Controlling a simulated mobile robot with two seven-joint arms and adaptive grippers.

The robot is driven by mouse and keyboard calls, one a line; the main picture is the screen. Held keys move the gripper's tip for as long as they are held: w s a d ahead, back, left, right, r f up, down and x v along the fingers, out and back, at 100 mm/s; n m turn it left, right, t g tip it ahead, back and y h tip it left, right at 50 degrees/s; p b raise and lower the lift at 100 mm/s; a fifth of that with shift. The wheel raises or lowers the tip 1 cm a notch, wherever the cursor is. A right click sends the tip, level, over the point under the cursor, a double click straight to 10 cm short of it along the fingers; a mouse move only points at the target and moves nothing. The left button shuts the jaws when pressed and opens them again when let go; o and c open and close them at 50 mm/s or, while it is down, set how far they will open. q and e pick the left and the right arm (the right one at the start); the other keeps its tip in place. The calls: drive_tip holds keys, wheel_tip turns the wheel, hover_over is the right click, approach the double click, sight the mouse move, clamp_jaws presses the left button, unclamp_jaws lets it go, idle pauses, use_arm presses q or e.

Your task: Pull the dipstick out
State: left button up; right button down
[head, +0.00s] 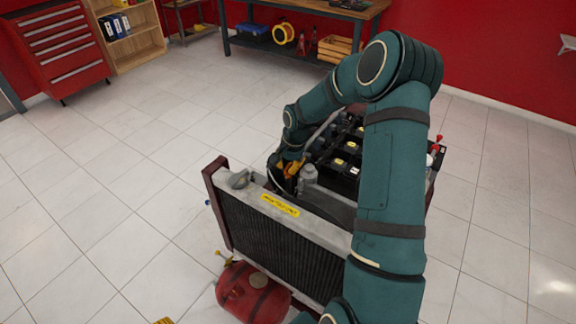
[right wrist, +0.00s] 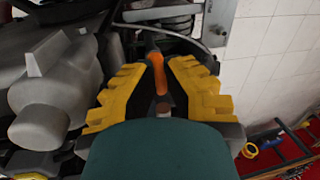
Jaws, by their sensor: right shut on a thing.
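My right gripper (head: 290,168) reaches down beside the engine (head: 342,146), just behind the radiator, in the head view. In the right wrist view, its yellow fingers (right wrist: 158,66) are shut on the orange handle of the dipstick (right wrist: 158,77), which lies between them. The lower part of the dipstick is hidden, and I cannot tell how far it sits in the engine. In the head view the dipstick is hard to make out at the gripper. My left gripper is not in view.
The radiator (head: 288,240) with a yellow label stands in front of the engine. A red tank (head: 252,293) lies on the floor below it. A workbench (head: 300,16) and a red drawer cabinet (head: 58,50) stand at the back. The tiled floor at left is clear.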

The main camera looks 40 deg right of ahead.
wheel_tip(320, 180, up, 9)
drive_tip(key=p, duration=0.4)
drive_tip(key=shift+f, duration=0.1)
drive_tip(key=c, duration=1.3)
unclamp_jaws()
wheel_tip(320, 180, up, 12)
hover_over(288, 167)
drive_tip(key=s, duration=0.2)
drive_tip(key=shift+d+f, duration=0.1)
drive_tip(key=shift+d, duration=0.3)
drive_tip(key=shift+f, duration=0.1)
